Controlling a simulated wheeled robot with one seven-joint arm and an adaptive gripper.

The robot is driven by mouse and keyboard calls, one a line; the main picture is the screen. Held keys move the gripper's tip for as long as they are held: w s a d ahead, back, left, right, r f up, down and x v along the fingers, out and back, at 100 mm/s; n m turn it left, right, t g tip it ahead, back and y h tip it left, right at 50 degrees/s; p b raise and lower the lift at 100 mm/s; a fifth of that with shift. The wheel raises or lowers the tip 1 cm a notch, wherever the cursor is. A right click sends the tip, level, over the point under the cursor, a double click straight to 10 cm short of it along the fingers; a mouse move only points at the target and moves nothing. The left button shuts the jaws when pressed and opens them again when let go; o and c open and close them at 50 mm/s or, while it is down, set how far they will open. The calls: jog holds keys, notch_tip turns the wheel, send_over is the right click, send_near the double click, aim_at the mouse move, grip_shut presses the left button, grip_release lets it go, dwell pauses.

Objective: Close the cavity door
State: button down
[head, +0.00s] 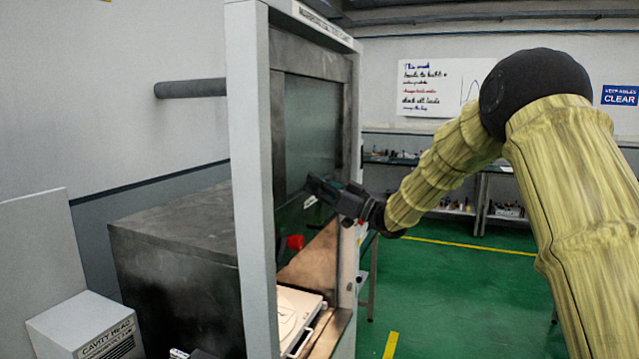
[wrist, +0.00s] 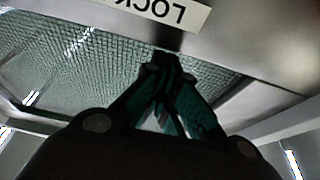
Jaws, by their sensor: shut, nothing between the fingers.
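The cavity door appears to be the panel with a dark mesh window (head: 310,125) inside the tall grey cabinet frame (head: 249,180). In the wrist view the mesh window (wrist: 60,65) lies under a smooth metal strip (wrist: 250,40) with a white label (wrist: 165,12), upside down and partly cut off. My gripper (head: 316,186) is shut and empty, level with the window's lower part. Its closed fingertips (wrist: 167,62) are at the border of mesh and metal strip; I cannot tell whether they touch.
Below the window are a red part (head: 294,242), a copper-coloured sheet (head: 312,262) and a white unit (head: 298,312). A dark metal box (head: 175,240) stands behind the frame, with a cavity head box (head: 85,330) at lower left. Green floor (head: 455,285) is clear at right.

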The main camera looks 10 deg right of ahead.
jog(key=shift+d, duration=0.35)
jog(key=shift+f, duration=0.15)
notch_tip(320, 180, down, 50)
jog(key=b, duration=2.6)
jog(key=shift+a+r, duration=0.2)
jog(key=shift+a, duration=0.1)
jog(key=shift+s, duration=0.1)
